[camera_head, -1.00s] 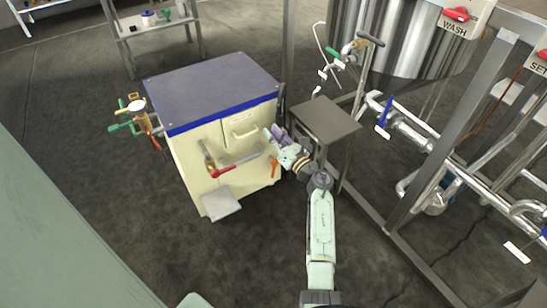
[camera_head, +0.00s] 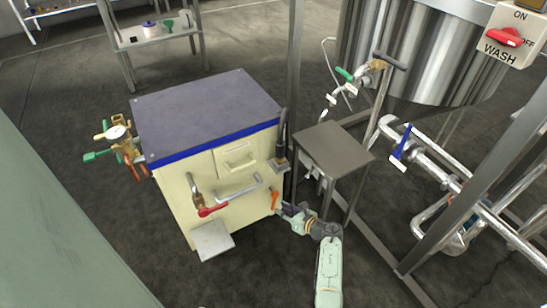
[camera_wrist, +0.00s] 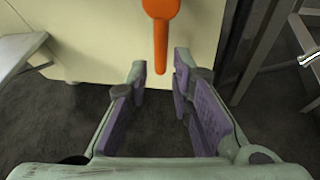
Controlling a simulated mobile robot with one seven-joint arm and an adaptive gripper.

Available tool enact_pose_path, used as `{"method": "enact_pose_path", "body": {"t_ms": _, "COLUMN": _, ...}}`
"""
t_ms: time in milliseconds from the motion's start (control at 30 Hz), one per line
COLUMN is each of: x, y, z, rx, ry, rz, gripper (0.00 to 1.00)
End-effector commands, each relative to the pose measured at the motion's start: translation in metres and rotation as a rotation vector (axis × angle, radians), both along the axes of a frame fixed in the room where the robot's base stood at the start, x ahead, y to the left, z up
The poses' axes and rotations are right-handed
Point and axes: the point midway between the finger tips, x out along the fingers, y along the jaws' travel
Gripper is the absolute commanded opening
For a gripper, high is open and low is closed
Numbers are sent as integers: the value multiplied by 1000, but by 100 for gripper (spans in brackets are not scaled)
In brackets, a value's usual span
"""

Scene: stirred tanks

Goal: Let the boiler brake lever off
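The boiler looks to be the cream cabinet (camera_head: 178,205) with a grey top and blue band. An orange lever (camera_head: 274,200) hangs low at its front right; in the wrist view the orange lever (camera_wrist: 161,28) points down. A black-gripped lever (camera_head: 282,135) stands upright at the right front corner. A red-handled lever (camera_head: 213,210) sits lower left on the front. I cannot tell for sure which is the brake lever. My gripper (camera_head: 284,208) is open and empty beside the orange lever. In the wrist view its purple-padded fingers (camera_wrist: 160,80) spread below and either side of the orange tip.
A grey drawer handle and a bar handle (camera_head: 238,188) are on the cabinet front. A pale step (camera_head: 213,241) juts out below. A small metal table (camera_head: 333,147) and frame posts stand close on the right, with pipes and a tank (camera_head: 430,50) beyond. Floor in front is clear.

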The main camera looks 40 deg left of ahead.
Motion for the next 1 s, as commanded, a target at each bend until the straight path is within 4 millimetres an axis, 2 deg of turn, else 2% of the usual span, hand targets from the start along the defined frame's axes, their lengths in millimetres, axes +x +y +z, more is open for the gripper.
{"method": "enact_pose_path", "body": {"t_ms": 33, "x": 0, "y": 11, "z": -11, "rx": 0, "ry": -2, "rz": 5, "gripper": 21}}
{"method": "enact_pose_path", "body": {"t_ms": 200, "x": 5, "y": 38, "z": -21, "rx": 1, "ry": -1, "rz": 2, "gripper": 21}}
{"method": "enact_pose_path", "body": {"t_ms": 400, "x": 8, "y": 55, "z": -24, "rx": 1, "ry": -1, "rz": 0, "gripper": 21}}
{"method": "enact_pose_path", "body": {"t_ms": 767, "x": 8, "y": 59, "z": -23, "rx": 2, "ry": 0, "rz": -2, "gripper": 21}}
{"method": "enact_pose_path", "body": {"t_ms": 1000, "x": 8, "y": 58, "z": -23, "rx": 2, "ry": 0, "rz": -2, "gripper": 5}}
